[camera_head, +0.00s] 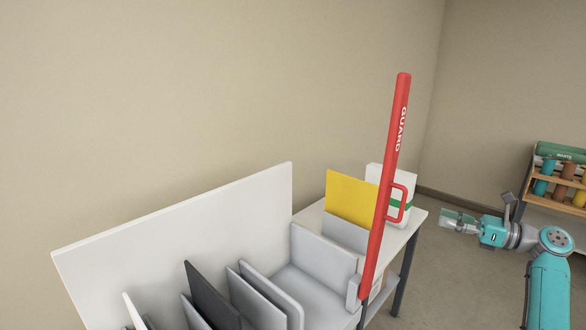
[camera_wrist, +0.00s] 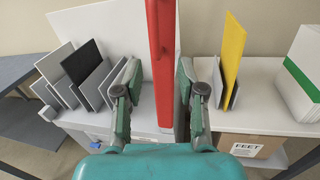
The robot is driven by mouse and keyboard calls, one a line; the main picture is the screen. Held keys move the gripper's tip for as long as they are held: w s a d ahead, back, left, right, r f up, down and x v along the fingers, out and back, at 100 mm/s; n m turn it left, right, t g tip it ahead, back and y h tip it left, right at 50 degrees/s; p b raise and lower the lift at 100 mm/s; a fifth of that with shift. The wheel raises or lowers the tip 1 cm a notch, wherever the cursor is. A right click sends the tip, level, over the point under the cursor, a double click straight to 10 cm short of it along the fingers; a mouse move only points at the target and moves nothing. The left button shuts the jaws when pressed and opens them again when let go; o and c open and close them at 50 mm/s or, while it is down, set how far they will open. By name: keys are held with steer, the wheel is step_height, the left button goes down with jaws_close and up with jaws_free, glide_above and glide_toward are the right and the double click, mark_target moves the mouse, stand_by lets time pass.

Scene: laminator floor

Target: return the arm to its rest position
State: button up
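My arm (camera_head: 548,285) reaches in from the lower right of the head view, bent at a teal joint, with the forearm pointing left. My gripper (camera_head: 446,221) is at its end, over the floor to the right of the table. In the wrist view my gripper (camera_wrist: 158,72) has its two fingers apart with nothing held between them. Beyond the fingers stands the red guard bar (camera_wrist: 160,50), also upright and slightly tilted in the head view (camera_head: 391,140). A gap shows between the gripper and the bar's handle (camera_head: 407,205).
The table (camera_head: 408,232) carries a grey machine (camera_head: 315,262), a white panel (camera_head: 200,235), slotted boards, a yellow sheet (camera_head: 350,198) and a white box with a green stripe (camera_wrist: 300,62). A labelled carton (camera_wrist: 250,147) sits below. A shelf with coloured rolls (camera_head: 562,180) stands right. Floor between is clear.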

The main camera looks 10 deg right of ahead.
steer(key=a+f+t+h, duration=0.15)
steer(key=a+f, duration=0.25)
steer(key=f, duration=0.4)
steer(key=a+f+h, duration=0.2)
steer(key=a+f, duration=0.2)
steer(key=f, duration=0.4)
steer(key=a+f+h, duration=0.2)
steer(key=a+f, duration=0.2)
steer(key=f, duration=0.3)
steer(key=s+a+f+n+h, duration=0.2)
steer(key=s+a+f+n, duration=0.1)
steer(key=s+a+f, duration=0.5)
steer(key=s+a+f+n+h, duration=0.2)
steer(key=s+a+f+h, duration=0.15)
steer(key=s+f, duration=0.45)
steer(key=s+a+f+n+g+h, duration=0.1)
steer(key=s+a+n+h, duration=0.3)
steer(key=s, duration=0.6)
steer(key=s+a+f+n+y, duration=0.1)
steer(key=s+a+n, duration=0.3)
steer(key=s, duration=0.7)
steer(key=s+a+r+n+t, duration=0.1)
steer(key=s+r+n+t, duration=0.1)
steer(key=s+r+n, duration=1.2)
step_height(320, 180, up, 3)
steer(key=shift+s+a+r+n, duration=0.15)
steer(key=shift+s+a+n, duration=0.2)
steer(key=shift+s, duration=0.65)
